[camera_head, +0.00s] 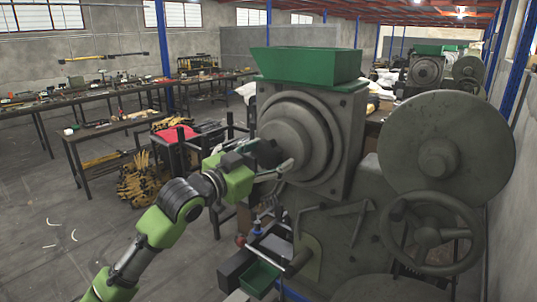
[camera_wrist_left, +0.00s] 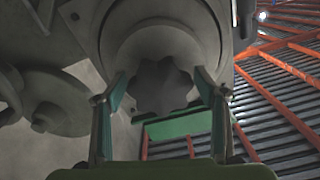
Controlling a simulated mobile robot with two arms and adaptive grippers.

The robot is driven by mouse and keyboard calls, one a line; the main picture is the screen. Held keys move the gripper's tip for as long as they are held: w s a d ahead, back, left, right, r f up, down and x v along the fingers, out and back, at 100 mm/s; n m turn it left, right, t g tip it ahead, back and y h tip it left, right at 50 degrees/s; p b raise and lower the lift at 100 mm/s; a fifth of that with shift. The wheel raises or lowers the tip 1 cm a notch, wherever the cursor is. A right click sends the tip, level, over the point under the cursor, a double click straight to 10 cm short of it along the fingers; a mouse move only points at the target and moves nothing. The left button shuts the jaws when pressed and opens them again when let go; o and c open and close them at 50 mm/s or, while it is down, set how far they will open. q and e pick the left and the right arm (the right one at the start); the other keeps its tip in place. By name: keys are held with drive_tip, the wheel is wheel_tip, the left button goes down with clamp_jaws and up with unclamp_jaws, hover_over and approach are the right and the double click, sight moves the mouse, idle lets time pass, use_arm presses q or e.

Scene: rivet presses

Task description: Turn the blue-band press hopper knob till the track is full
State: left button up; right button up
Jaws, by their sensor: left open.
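The grey press (camera_head: 345,125) stands in front of me with a green hopper (camera_head: 305,65) on top. Its dark knob (camera_head: 267,152) sits at the centre of the round stepped hub. In the left wrist view the knob (camera_wrist_left: 162,92) is lobed like a star. My left gripper (camera_head: 276,160) reaches the hub from the left. Its two fingers are open, one on each side of the knob, with a gap showing at each side in the wrist view. I cannot make out a blue band or the track's filling. My right gripper is not in view.
A large flywheel (camera_head: 447,145) and a handwheel (camera_head: 430,232) stand to the right. A small green tray (camera_head: 260,278) sits low in front of the press. Workbenches with tools (camera_head: 100,92) line the left.

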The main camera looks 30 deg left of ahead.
use_arm(q)
drive_tip(key=c, duration=1.1)
drive_tip(key=shift+c, duration=0.2)
drive_tip(key=shift+n, duration=0.3)
